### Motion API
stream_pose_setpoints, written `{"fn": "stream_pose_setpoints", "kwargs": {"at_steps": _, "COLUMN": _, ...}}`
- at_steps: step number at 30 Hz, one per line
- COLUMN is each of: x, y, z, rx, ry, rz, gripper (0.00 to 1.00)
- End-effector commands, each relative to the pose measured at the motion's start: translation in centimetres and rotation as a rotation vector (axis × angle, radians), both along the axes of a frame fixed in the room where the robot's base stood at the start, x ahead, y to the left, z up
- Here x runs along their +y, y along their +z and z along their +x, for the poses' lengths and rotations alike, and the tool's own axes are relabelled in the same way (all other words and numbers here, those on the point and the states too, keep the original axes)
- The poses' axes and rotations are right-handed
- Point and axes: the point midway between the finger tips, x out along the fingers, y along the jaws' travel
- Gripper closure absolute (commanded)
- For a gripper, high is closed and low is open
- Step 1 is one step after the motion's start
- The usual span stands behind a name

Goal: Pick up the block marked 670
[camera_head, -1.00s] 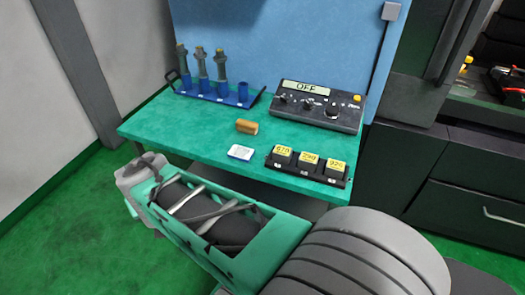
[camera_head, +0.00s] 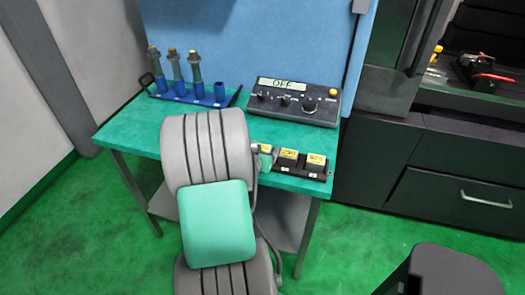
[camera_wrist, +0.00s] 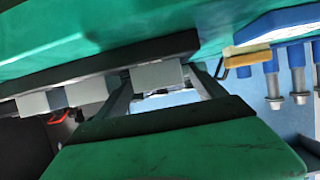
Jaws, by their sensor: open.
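The left block (camera_head: 264,149) is partly hidden by my arm; the middle block (camera_head: 288,155) and right block (camera_head: 316,160) show clearly. The markings are too small to read, so I cannot tell which is 670. In the wrist view, which looks upside down, the blocks are grey. My gripper (camera_wrist: 160,79) is open there, its fingers on either side of the end block (camera_wrist: 158,73). I cannot tell whether they touch it.
A control box (camera_head: 294,102) reading OFF stands behind the tray. A blue rack (camera_head: 190,98) with several holders stands at the back left. An orange-brown piece (camera_wrist: 247,48) shows in the wrist view. My arm covers the table's front middle in the head view.

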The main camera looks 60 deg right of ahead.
Motion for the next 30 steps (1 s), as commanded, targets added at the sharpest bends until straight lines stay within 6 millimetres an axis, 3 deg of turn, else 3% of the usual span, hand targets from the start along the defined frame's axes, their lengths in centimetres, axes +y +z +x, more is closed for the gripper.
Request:
{"fn": "stream_pose_setpoints", "kwargs": {"at_steps": 6, "x": -0.16, "y": -0.07, "z": 0.05, "rx": 0.001, "ry": 0.001, "rz": 0.0, "gripper": 0.2}}
{"fn": "stream_pose_setpoints", "kwargs": {"at_steps": 30, "x": -0.12, "y": -0.04, "z": 0.08, "rx": 0.001, "ry": 0.001, "rz": 0.0, "gripper": 0.85}}
